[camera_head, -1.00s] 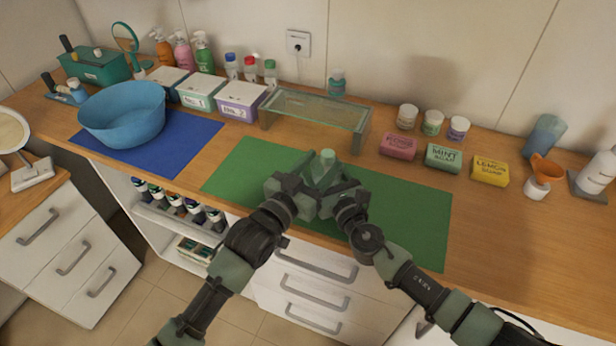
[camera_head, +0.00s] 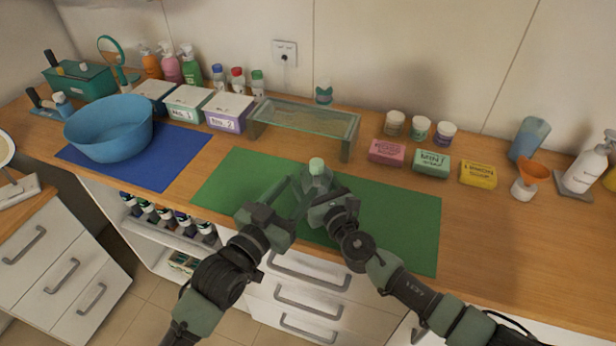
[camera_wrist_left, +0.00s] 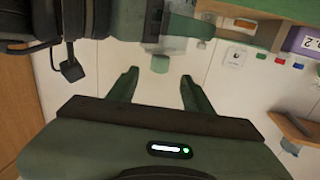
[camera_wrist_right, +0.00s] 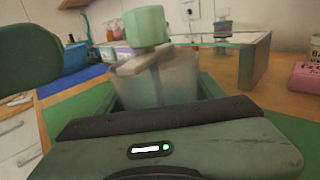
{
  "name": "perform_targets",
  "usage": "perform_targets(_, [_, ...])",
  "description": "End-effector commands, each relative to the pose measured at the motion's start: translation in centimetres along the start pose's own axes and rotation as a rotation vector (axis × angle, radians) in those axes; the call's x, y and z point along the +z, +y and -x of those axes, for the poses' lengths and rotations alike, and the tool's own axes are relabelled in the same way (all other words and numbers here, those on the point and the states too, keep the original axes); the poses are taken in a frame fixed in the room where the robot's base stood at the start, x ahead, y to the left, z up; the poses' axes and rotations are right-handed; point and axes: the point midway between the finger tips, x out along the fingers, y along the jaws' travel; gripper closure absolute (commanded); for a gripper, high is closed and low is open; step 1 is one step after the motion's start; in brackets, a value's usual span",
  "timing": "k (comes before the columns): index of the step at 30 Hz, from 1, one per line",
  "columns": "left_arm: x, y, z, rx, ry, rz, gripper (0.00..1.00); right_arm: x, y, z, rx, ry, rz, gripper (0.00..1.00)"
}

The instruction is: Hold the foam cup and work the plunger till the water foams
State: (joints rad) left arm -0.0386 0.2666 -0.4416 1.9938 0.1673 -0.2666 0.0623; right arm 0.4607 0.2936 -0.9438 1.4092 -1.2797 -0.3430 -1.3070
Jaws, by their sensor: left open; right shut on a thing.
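The foam cup (camera_wrist_right: 155,82) is translucent with a pale green plunger knob (camera_wrist_right: 147,27) on top. In the head view its knob (camera_head: 317,166) and upper body stand above the front part of the green mat, roughly upright. My right gripper (camera_head: 318,200) is shut on the cup's body, which shows close up in the right wrist view. My left gripper (camera_head: 297,188) is open and empty, just left of the cup. In the left wrist view the open fingers (camera_wrist_left: 160,88) point towards the knob (camera_wrist_left: 160,63). The cup's lower part and any water or foam are hidden.
The green mat (camera_head: 400,220) lies under the grippers. A glass-topped stand (camera_head: 305,117) is behind it, with soap boxes (camera_head: 432,162) to the right. A blue bowl (camera_head: 108,128) stands on a blue mat (camera_head: 185,160) at left. Free counter lies right of the green mat.

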Motion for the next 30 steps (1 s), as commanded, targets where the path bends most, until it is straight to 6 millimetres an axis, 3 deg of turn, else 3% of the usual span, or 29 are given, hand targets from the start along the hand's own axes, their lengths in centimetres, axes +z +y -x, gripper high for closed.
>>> perform_targets(1, [0.0, 0.0, 0.0, 0.0, 0.0, 0.0, 0.5, 0.1, 0.0, 0.0, 0.0, -0.001, 0.001, 0.27])
perform_targets(3, [0.0, 0.0, 0.0, 0.0, 0.0, 0.0, 0.5, 0.1, 0.0, 0.0, 0.0, -0.001, 0.001, 0.07])
perform_targets(16, [0.0, 0.0, 0.0, 0.0, 0.0, 0.0, 0.5, -0.1, -0.1, 0.7, -0.001, 0.0, 0.0, 0.07])
perform_targets(30, [0.0, 0.0, 0.0, 0.0, 0.0, 0.0, 0.5, -0.1, 0.0, 9.8, 0.0, 0.002, 0.0, 0.07])
